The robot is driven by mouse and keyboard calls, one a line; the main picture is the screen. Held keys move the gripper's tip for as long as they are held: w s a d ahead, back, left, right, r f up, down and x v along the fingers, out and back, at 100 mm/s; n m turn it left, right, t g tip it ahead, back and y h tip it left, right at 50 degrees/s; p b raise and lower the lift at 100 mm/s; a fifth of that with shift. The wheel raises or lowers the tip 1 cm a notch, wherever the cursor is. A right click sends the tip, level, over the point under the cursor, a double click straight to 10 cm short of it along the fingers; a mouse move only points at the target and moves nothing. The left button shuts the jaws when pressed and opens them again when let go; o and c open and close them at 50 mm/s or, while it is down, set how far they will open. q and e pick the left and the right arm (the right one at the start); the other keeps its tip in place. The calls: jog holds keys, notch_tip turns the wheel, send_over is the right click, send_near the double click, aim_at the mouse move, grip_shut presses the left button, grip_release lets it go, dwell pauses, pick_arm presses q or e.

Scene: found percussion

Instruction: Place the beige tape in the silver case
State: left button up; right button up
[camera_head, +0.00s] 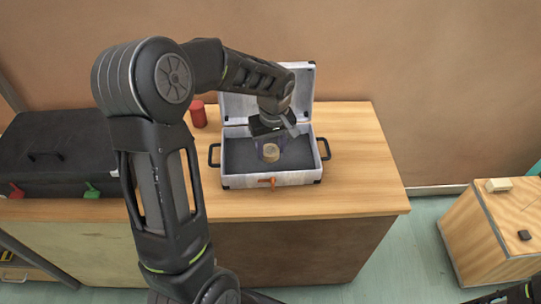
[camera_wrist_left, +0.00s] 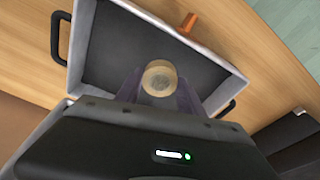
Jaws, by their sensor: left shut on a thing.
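The beige tape (camera_head: 271,152) is a small round roll held between the fingers of my left gripper (camera_head: 269,147). The gripper is shut on it, above the dark floor of the silver case (camera_head: 240,181). The case stands open on the wooden counter, its lid raised at the back. In the left wrist view the tape (camera_wrist_left: 159,78) shows between the two purplish fingertips (camera_wrist_left: 158,92), with the case's dark interior (camera_wrist_left: 120,50) around it. I cannot tell whether the tape touches the case floor. My right gripper is not clearly in view.
A closed black case (camera_head: 60,150) lies on the counter's left, with a red cylinder (camera_head: 198,114) between the cases. The counter (camera_head: 365,160) is clear to the right. A wooden box (camera_head: 500,225) stands at the far right.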

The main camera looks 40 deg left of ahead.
aim_at(271, 152)
pick_arm(q)
jog(key=shift+f, duration=1.85)
jog(key=shift+f, duration=0.2)
jog(key=o, duration=1.3)
jog(key=shift+o, duration=0.2)
jog(key=shift+r, duration=0.1)
jog(key=r, duration=0.4)
jog(key=d+r, duration=0.1)
jog(key=r, duration=0.7)
jog(key=shift+s+d, duration=0.15)
jog(key=shift+s, duration=0.25)
